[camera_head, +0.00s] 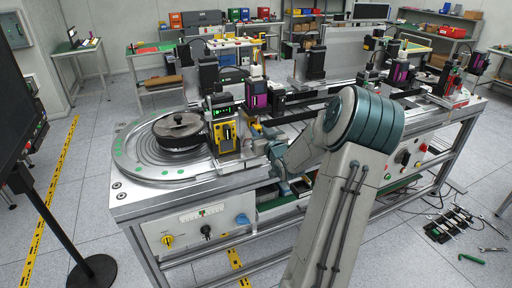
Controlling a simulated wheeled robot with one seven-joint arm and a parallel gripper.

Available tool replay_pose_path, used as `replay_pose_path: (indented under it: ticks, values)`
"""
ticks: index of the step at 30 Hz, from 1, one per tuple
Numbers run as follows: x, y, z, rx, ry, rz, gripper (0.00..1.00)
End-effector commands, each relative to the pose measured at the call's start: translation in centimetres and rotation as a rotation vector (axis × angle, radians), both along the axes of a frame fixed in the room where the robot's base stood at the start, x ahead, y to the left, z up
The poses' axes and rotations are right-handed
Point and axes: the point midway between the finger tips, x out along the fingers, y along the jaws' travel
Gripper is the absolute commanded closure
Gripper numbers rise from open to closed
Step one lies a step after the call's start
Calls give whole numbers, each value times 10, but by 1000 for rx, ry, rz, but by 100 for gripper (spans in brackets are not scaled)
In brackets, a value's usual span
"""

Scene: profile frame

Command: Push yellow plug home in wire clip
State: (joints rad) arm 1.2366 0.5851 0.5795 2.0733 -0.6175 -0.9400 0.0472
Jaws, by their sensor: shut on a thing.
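My arm reaches left over the front edge of the workbench. My gripper (262,140) is at its far end, small and partly hidden by the wrist, among the fixtures right of the round turntable. It is shut on the yellow plug (257,128), of which only a small yellow bit shows. The wire clip cannot be made out at this size, so I cannot tell how far the plug sits in it.
A yellow and black block (226,138) stands close left of my gripper. A round turntable (133,165) with a dark lidded disc (179,130) is further left. A black and purple unit (257,95) stands behind. Rails and fixtures crowd the bench to the right.

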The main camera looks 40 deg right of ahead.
Motion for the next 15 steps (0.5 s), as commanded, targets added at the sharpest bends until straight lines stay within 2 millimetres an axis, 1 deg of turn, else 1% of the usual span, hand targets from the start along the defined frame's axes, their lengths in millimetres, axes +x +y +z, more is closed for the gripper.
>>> replay_pose_path:
  ticks: [15]
  values:
    - [11, -2, 0, 1, -1, 1, 98]
